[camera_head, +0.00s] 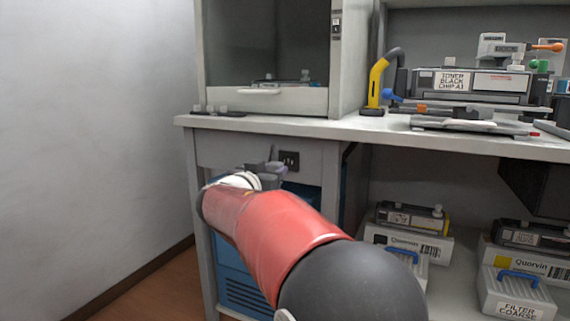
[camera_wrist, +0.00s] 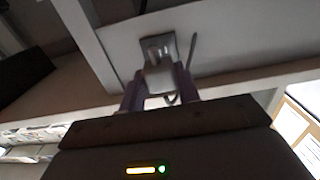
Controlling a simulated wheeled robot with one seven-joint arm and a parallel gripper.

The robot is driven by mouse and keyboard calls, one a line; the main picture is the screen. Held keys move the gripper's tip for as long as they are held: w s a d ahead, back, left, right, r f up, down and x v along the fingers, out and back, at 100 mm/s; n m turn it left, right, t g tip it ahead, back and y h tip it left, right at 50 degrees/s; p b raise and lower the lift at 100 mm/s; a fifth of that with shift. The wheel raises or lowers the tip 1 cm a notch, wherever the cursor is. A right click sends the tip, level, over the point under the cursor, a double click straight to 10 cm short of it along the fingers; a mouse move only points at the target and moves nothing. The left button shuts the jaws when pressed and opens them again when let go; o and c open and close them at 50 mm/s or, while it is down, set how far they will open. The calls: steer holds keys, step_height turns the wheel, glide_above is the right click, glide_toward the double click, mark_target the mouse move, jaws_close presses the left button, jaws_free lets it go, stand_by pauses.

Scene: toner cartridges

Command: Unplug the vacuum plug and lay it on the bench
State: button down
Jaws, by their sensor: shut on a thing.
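My gripper (camera_head: 266,172) is in front of the bench's front panel, beside the dark wall socket (camera_head: 290,160). In the wrist view my gripper (camera_wrist: 160,101) is shut on the grey vacuum plug (camera_wrist: 158,78), which sits between the two fingers. The socket plate (camera_wrist: 153,44) shows directly behind the plug in that view. A thin dark cord-like piece (camera_wrist: 191,50) stands beside it. In the head view my arm and gripper hide most of the plug.
The bench top (camera_head: 285,124) is above my gripper, with a clear strip along its front edge. A glass-fronted cabinet (camera_head: 262,100) stands on it. A yellow nozzle (camera_head: 377,82) and toner cartridges (camera_head: 468,84) stand to the right. A blue unit (camera_head: 236,270) is under the bench.

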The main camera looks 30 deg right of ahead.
mark_target(280, 166)
steer(key=shift+d, duration=0.1)
steer(key=shift+x, duration=1.7)
steer(key=shift+p+x, duration=0.35)
steer(key=shift+x, duration=0.8)
steer(key=p, duration=0.3)
steer(key=shift+w+r, duration=0.1)
steer(key=shift+r, duration=0.15)
steer(key=shift+p, duration=0.35)
steer(key=shift+s+a+f, duration=0.2)
steer(key=shift+s+a, duration=0.2)
steer(key=shift+a, duration=0.1)
